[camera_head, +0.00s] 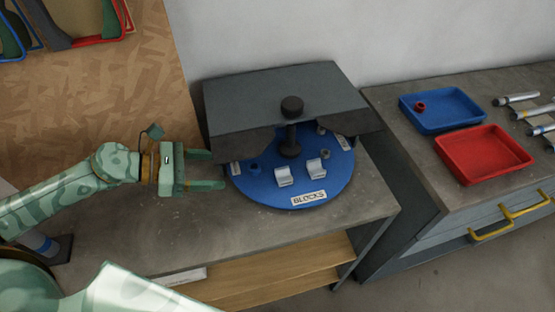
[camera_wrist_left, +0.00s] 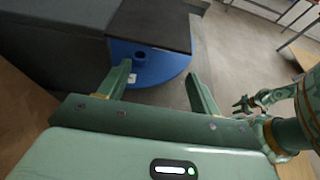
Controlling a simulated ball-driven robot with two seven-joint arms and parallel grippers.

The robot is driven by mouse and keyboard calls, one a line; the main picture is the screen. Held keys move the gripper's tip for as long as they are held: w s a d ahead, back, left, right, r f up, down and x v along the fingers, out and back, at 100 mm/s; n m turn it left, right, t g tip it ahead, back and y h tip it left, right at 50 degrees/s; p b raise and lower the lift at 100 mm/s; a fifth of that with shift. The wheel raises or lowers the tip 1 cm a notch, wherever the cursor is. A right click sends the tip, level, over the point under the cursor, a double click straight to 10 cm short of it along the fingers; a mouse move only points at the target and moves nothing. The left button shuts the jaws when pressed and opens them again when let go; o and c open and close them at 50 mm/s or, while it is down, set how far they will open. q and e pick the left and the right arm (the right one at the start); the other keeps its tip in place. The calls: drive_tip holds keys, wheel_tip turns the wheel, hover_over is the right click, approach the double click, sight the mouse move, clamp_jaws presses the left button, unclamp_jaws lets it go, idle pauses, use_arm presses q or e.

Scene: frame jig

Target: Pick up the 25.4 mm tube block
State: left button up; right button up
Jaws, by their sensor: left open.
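Several small blocks sit on a round blue turntable (camera_head: 265,195) labelled BLOCKS. Two are white blocks (camera_head: 283,177) (camera_head: 316,168) near its front. A small blue round block (camera_head: 254,164) stands at its left; a blue tube-like block also shows in the left wrist view (camera_wrist_left: 140,55). A small grey block (camera_head: 325,155) is at the right. No sizes are readable, so I cannot tell which is the 25.4 mm tube block. My left gripper (camera_head: 214,170) is open and empty at the turntable's left edge, fingers pointing toward it. My right gripper (camera_wrist_left: 244,104) is small in the left wrist view.
A dark cover (camera_head: 285,95) with a central knob (camera_head: 292,106) overhangs the turntable's back and hides part of it. A blue tray (camera_head: 440,122) and a red tray (camera_head: 482,168) stand on the right cabinet. The grey bench top (camera_head: 190,225) in front is clear.

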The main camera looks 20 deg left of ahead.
sight(289, 176)
use_arm(q)
drive_tip(key=x, duration=0.5)
drive_tip(key=shift+d+r, duration=0.2)
drive_tip(key=shift+d, duration=0.05)
drive_tip(key=x, duration=0.5)
drive_tip(key=shift+a+f, duration=0.1)
drive_tip(key=shift+a, duration=0.05)
drive_tip(key=shift+w+d+f, duration=0.2)
drive_tip(key=shift+d+f, duration=0.05)
drive_tip(key=shift+d, duration=0.2)
drive_tip(key=x, duration=0.5)
drive_tip(key=shift+s+f, duration=0.2)
drive_tip(key=shift+f, duration=0.05)
use_arm(e)
drive_tip(key=shift+s+d+r, duration=0.25)
drive_tip(key=shift+s, duration=0.25)
use_arm(q)
drive_tip(key=shift+c, duration=0.3)
drive_tip(key=c, duration=1)
use_arm(e)
drive_tip(key=shift+d, duration=0.3)
